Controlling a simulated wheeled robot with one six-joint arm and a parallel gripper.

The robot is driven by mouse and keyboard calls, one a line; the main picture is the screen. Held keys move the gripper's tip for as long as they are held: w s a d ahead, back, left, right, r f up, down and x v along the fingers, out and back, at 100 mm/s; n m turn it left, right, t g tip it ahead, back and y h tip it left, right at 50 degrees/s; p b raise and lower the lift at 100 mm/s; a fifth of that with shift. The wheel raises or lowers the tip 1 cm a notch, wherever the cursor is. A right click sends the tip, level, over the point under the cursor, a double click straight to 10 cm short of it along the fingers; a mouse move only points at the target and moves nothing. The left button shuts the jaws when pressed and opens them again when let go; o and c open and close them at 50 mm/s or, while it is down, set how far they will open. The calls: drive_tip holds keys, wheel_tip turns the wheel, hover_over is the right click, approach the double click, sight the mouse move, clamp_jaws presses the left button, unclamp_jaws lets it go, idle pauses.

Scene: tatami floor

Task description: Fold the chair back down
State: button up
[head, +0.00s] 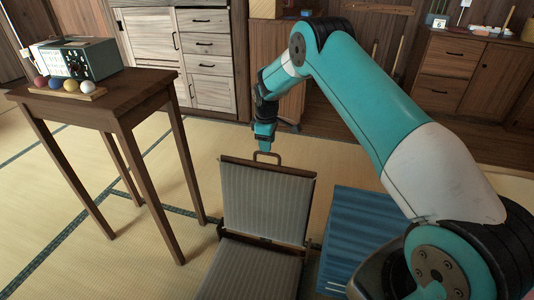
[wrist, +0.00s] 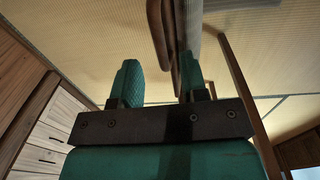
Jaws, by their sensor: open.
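The chair is a low floor chair with a grey striped back (head: 265,200) in a dark wooden frame. The back stands raised, and the grey seat (head: 255,270) lies in front of it, cut off by the picture's lower edge. A brown loop handle (head: 267,155) rises from the top of the back. My gripper (head: 264,145) points down right at this handle. In the wrist view, my gripper (wrist: 160,78) has its two teal fingers apart. The brown handle (wrist: 158,28) shows close by the right finger; I cannot tell whether they touch.
A wooden table (head: 125,95) with a green device (head: 85,60) and several coloured balls stands on the left. A blue ribbed box (head: 355,230) stands close to the chair's right side, under my arm. Cabinets (head: 205,45) line the back. Tatami floor is clear behind the chair.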

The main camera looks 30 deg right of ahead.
drive_tip(key=shift+w+f, duration=0.1)
drive_tip(key=shift+f, duration=1.7)
